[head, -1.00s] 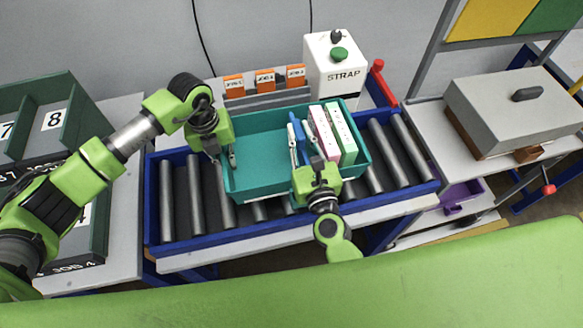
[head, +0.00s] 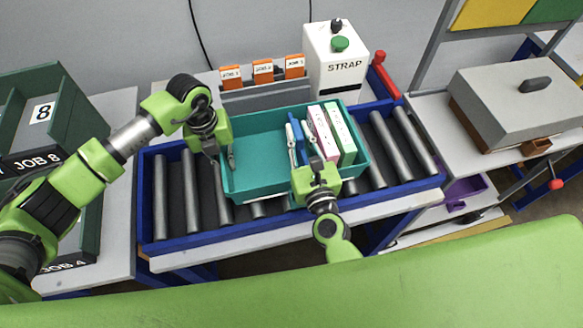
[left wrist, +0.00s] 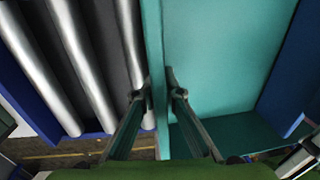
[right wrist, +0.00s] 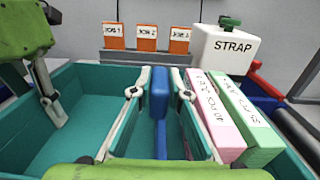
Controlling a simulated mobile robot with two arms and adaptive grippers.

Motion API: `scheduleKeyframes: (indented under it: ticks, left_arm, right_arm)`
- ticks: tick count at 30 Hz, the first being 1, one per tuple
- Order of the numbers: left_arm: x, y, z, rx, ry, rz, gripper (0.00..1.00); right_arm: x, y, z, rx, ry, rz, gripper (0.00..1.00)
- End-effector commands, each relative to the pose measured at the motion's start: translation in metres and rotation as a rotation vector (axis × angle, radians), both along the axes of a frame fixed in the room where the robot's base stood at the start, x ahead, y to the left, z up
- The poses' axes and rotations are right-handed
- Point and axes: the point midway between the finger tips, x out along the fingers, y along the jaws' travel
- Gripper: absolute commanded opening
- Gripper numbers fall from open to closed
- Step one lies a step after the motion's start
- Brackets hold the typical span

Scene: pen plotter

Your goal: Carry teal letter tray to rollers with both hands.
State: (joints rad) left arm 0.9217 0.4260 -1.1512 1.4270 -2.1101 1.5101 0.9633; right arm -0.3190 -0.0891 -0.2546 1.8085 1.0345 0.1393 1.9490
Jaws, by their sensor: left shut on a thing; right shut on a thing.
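The teal letter tray (head: 262,160) is over the roller conveyor (head: 190,195), level or nearly so. I cannot tell whether its base touches the rollers. My left gripper (head: 226,160) is shut on the tray's left wall (left wrist: 154,60). My right gripper (head: 303,145) reaches over the front side, its fingers around an upright blue piece (right wrist: 160,97) inside the tray. The fingers' exact contact is unclear. A pink box (head: 323,134) and a pale green box (head: 341,134) stand in the tray, right of the blue piece.
A white STRAP machine (head: 337,75) and orange job cards (head: 263,70) are behind the rollers. A red handle (head: 381,72) is at the back right. Green sorting bins (head: 50,120) stand left and a grey-topped box (head: 515,95) right. Bare rollers show on both sides of the tray.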

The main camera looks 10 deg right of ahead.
Motion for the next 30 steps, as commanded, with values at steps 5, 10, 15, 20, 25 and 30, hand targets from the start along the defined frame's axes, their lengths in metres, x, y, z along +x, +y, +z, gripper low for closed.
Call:
scheduleKeyframes:
  ticks: [5, 10, 15, 20, 25, 30]
  left_arm:
    - [-0.001, 0.002, -0.015, 0.006, 0.003, 0.002, 0.00]
    - [-0.001, 0.002, -0.012, 0.006, 0.004, 0.002, 0.26]
    - [-0.001, 0.001, -0.012, 0.003, 0.001, 0.001, 0.26]
    - [0.000, 0.001, -0.007, 0.001, 0.000, 0.000, 0.26]
    - [0.001, 0.003, 0.017, 0.001, -0.003, 0.001, 0.26]
    - [0.000, 0.007, 0.054, 0.002, -0.004, 0.000, 0.26]
  right_arm:
    - [0.002, -0.001, -0.008, -0.003, -0.011, -0.003, 0.00]
    - [0.001, -0.001, -0.008, -0.002, -0.006, -0.002, 0.33]
    - [0.000, 0.000, -0.009, -0.001, -0.003, -0.001, 0.33]
    - [0.000, 0.000, -0.010, -0.001, -0.002, -0.001, 0.33]
    - [0.000, 0.000, -0.010, -0.001, -0.001, 0.000, 0.33]
    - [0.000, 0.000, -0.011, 0.000, 0.000, 0.000, 0.33]
